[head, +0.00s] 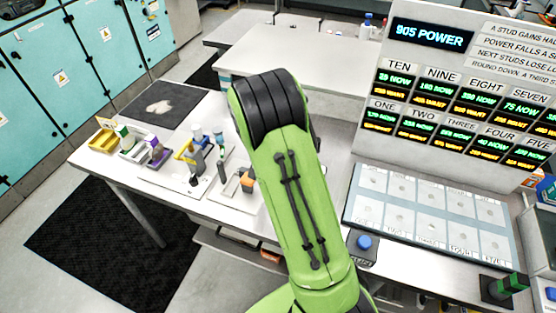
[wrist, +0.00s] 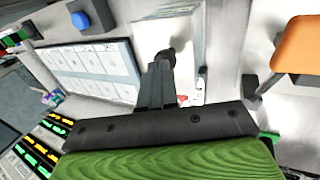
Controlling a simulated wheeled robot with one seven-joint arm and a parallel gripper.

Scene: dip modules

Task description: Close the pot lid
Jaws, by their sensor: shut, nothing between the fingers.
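I cannot make out a pot or a pot lid in either view. My gripper (wrist: 167,56) shows in the wrist view with its dark fingers together and nothing between them. In the head view my green arm hides it. An orange block (wrist: 300,45) on a dark stand is at the right of the wrist view, apart from the fingers. A small orange piece (head: 247,183) also shows beside my arm in the head view.
A white bench (head: 190,207) holds a yellow bin (head: 103,141), a purple holder (head: 158,157) and small fixtures. At right are a blue button (head: 364,242), a panel of pale cards (head: 430,215) and a sign board (head: 435,37). The rear table (head: 300,60) is mostly clear.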

